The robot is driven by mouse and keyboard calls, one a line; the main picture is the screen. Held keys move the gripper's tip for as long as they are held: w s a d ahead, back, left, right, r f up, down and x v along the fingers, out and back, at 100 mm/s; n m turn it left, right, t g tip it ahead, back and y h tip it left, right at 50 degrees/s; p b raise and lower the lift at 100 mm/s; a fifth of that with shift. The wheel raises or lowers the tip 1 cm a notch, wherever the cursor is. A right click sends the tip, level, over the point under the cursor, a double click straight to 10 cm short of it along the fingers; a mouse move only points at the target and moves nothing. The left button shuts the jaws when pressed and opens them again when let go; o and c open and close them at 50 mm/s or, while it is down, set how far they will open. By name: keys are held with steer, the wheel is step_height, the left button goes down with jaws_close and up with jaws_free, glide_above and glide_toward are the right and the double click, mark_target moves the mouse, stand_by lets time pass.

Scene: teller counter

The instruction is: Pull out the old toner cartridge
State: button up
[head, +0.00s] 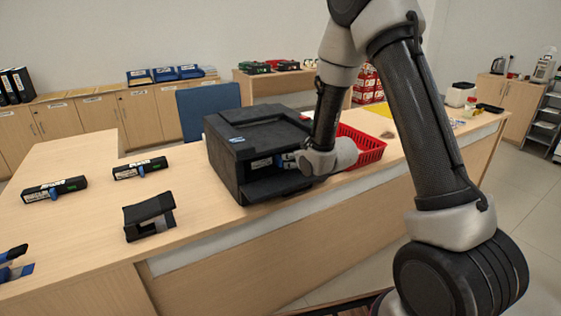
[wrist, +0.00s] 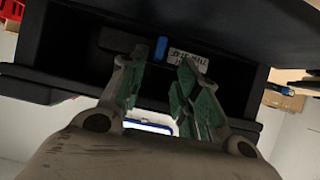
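The black printer (head: 225,165) stands on the counter with its front door (head: 272,190) folded down. The old toner cartridge (wrist: 122,38) sits inside the printer's dark opening, with a blue handle (wrist: 162,48) and a white label (wrist: 187,60). In the head view the cartridge's label (head: 262,163) shows in the opening. My gripper (wrist: 158,70) is at the mouth of the opening in the wrist view, its two green-padded fingers apart with nothing between them. The handle lies beyond the fingertips, roughly between them.
Two black cartridges with blue handles, one nearer (head: 55,190) and one farther (head: 140,168), lie on the counter left of the printer. A black stand (head: 150,218) is in front of them. A red basket (head: 368,155) is right of the printer, behind my arm.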

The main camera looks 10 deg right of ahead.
mark_target(281, 159)
steer(key=x, duration=0.9)
steer(key=shift+r, duration=0.1)
jaws_close()
steer(key=shift+r, duration=0.2)
